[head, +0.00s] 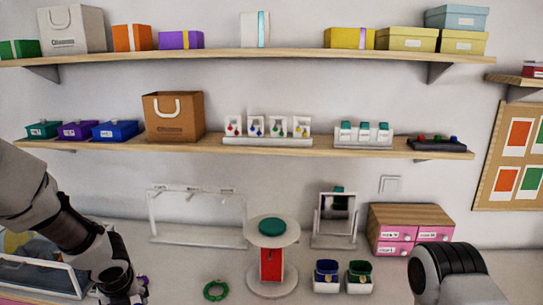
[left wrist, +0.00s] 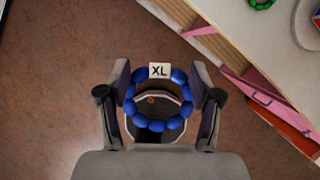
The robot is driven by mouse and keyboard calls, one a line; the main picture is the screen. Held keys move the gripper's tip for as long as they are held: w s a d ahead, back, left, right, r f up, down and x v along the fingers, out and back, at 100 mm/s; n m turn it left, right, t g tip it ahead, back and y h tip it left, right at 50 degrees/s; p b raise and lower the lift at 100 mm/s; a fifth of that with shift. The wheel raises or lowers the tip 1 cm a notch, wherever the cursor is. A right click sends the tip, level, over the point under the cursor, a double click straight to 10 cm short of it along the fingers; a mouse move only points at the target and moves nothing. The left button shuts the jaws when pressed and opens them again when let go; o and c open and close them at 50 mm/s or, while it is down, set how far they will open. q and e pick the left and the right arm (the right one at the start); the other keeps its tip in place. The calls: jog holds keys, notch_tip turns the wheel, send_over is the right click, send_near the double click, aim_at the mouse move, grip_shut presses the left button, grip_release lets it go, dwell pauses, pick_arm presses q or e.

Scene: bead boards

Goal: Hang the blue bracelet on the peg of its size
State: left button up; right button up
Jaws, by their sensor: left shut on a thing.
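The blue bracelet (left wrist: 155,127) is a ring of blue beads with a white tag (left wrist: 160,70) reading XL. In the left wrist view my left gripper (left wrist: 158,80) is shut on it, with a finger on each side, above the brown floor. In the head view my left gripper (head: 122,284) is at the lower left; the bracelet is hardly distinguishable there. A white rack (head: 152,218) with short pegs along its top bar stands against the wall; no peg size labels are readable. My right arm shows at the lower right, but its fingers are out of view.
A green bracelet (head: 215,290) lies on the counter. A round white stand (head: 272,231) with a green top is right of the rack, near a mirror (head: 335,217) and a pink drawer box (head: 411,228). A glass case (head: 40,270) is at left.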

pick_arm(q)
jog(key=s+d+f+n+g+b, duration=0.1)
jog(key=d+f+n+g+b, duration=0.1)
jog(key=f+n, duration=0.5)
jog(key=s+d+f+n+g+h+b, duration=0.1)
jog(key=d+f+n+b, duration=0.4)
jog(key=n, duration=0.8)
jog(key=s+d+f+n+g+h+b, duration=0.1)
jog(key=d+f+n+g+b, duration=0.3)
jog(key=f+n, duration=0.6)
jog(key=shift+s+d+g, duration=0.7)
jog(key=shift+s+d, duration=0.05)
jog(key=shift+d, duration=0.1)
jog(key=shift+f, duration=0.1)
